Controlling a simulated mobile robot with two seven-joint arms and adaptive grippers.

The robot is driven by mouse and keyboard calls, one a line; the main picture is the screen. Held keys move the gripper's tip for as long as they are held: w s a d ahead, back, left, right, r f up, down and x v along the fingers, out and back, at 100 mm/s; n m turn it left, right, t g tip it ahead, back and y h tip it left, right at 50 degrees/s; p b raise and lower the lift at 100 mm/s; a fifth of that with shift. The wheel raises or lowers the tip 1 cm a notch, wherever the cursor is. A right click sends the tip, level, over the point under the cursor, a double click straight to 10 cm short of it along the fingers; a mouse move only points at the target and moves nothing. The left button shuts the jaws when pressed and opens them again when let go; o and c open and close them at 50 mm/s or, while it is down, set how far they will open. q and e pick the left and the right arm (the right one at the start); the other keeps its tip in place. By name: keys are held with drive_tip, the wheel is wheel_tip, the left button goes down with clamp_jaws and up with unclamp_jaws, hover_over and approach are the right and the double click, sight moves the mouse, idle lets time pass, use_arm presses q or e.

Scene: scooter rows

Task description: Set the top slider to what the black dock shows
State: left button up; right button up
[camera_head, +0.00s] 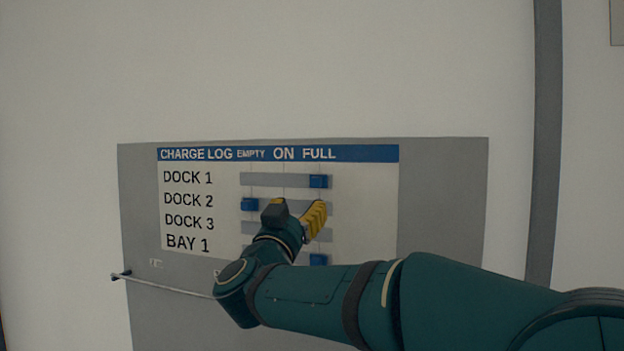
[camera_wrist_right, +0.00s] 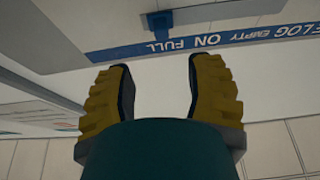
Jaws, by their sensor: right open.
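The top slider (camera_head: 318,181) is a blue block on the grey DOCK 1 track, at the right end under FULL. In the right wrist view the blue slider (camera_wrist_right: 158,20) shows upside down beyond the gap between my fingers, in line with FULL. My right gripper (camera_head: 294,211) is open and empty, in front of the lower rows and below the top slider in the picture. The same right gripper (camera_wrist_right: 158,62) has its yellow fingers spread wide. I see no contact with the slider. The black dock is not in view. My left gripper is not in view.
The charge log board (camera_head: 370,200) is on a grey panel (camera_head: 445,200). The DOCK 2 slider (camera_head: 249,204) is under EMPTY; the BAY 1 slider (camera_head: 319,260) is under FULL. My arm hides much of DOCK 3's track. A thin rail (camera_head: 165,287) crosses low on the panel.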

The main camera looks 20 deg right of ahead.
sight(314, 182)
drive_tip(key=p+x, duration=0.2)
drive_tip(key=x, duration=0.9)
drive_tip(key=shift+w, duration=0.2)
clamp_jaws()
